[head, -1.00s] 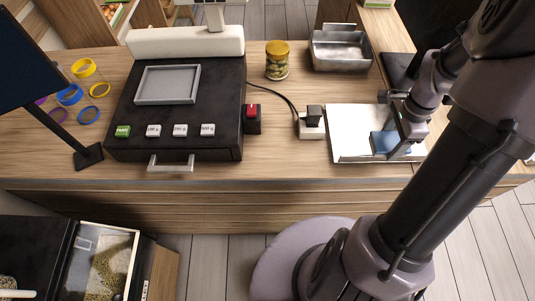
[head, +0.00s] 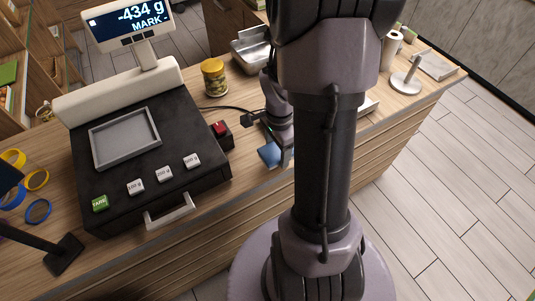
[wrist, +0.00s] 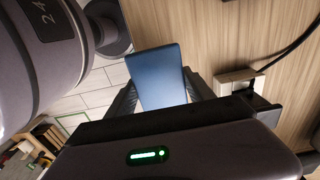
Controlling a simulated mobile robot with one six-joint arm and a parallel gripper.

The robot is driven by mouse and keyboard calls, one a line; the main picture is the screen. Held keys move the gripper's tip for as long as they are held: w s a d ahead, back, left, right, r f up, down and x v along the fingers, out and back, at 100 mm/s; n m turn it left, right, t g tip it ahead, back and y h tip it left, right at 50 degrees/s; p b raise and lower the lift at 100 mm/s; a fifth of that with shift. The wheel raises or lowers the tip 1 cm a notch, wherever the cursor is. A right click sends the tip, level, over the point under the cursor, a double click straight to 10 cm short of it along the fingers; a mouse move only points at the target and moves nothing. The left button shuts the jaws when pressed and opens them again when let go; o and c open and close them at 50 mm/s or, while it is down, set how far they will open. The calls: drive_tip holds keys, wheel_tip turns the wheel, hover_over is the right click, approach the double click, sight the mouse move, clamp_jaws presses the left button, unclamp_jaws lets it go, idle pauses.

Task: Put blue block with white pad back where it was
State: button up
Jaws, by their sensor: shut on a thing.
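My gripper (wrist: 160,90) is shut on the blue block (wrist: 158,75), which sits between its two fingers in the wrist view. In the head view the blue block (head: 270,153) shows just left of my arm, over the counter's front part, right of the scale. My gripper (head: 284,155) is partly hidden there by my own arm. No white pad can be made out on the block's visible face. I cannot tell whether the block touches the counter.
A red switch (head: 221,130), a yellow-lidded jar (head: 214,78) and a metal pan (head: 250,52) stand nearby. A white edge (head: 370,106) shows right of my arm. A white socket-like piece (wrist: 240,82) lies on the wood.

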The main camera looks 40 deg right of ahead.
sight(269, 153)
drive_tip(key=shift+w+a+f, duration=0.1)
drive_tip(key=shift+w+a, duration=0.05)
drive_tip(key=shift+w, duration=0.9)
drive_tip(key=f, duration=0.1)
drive_tip(key=f+b, duration=0.1)
drive_tip(key=f, duration=0.1)
drive_tip(key=shift+w+a, duration=0.2)
drive_tip(key=shift+w, duration=0.1)
drive_tip(key=shift+f, duration=0.45)
drive_tip(key=shift+d+r, duration=0.1)
drive_tip(key=shift+r, duration=0.05)
drive_tip(key=o, duration=1.3)
drive_tip(key=shift+b, duration=0.3)
